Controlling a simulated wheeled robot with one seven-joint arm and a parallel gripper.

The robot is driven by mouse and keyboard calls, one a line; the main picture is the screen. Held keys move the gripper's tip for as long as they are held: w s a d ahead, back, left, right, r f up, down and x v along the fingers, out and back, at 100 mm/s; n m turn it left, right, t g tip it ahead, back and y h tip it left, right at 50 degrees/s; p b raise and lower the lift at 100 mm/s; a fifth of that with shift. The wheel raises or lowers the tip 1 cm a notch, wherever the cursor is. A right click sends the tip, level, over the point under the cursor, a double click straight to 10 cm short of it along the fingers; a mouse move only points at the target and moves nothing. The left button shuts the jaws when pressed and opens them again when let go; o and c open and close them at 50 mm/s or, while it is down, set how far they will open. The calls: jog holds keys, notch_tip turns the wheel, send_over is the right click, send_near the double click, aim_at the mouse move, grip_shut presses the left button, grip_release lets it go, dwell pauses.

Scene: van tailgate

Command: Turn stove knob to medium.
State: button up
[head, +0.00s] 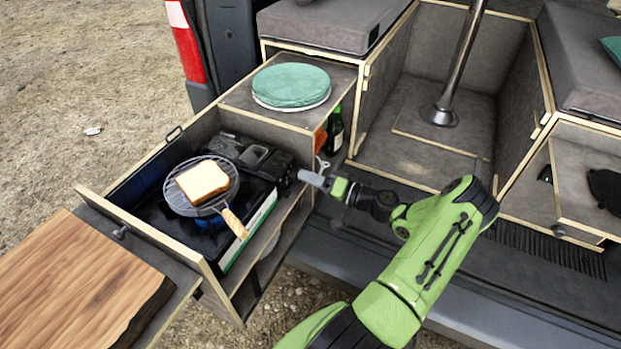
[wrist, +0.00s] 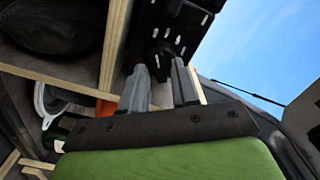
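The camping stove (head: 178,215) sits in a pulled-out drawer at the left of the head view. Its black knob (wrist: 160,58) shows in the wrist view at the fingertips, below the dark slotted stove body (wrist: 183,22). My gripper (head: 303,176) reaches the stove's right end from the right, and hides the knob in the head view. In the wrist view its two grey fingers (wrist: 160,72) stand apart, one on each side of the knob. Whether they touch it is unclear. The knob's setting cannot be read.
A grill pan (head: 180,206) with bread (head: 202,181) on it rests on the stove, its wooden handle (head: 235,222) pointing to the front right. A green bottle (head: 335,132) stands in the compartment behind my gripper. A wooden board (head: 75,285) lies at the front left.

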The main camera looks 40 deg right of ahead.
grip_shut()
jog(key=shift+m, duration=0.5)
jog(key=m+p, duration=0.3)
jog(key=m, duration=0.7)
jog(key=shift+f, duration=0.2)
dwell(0.3)
jog(key=shift+o, duration=1.3)
grip_release()
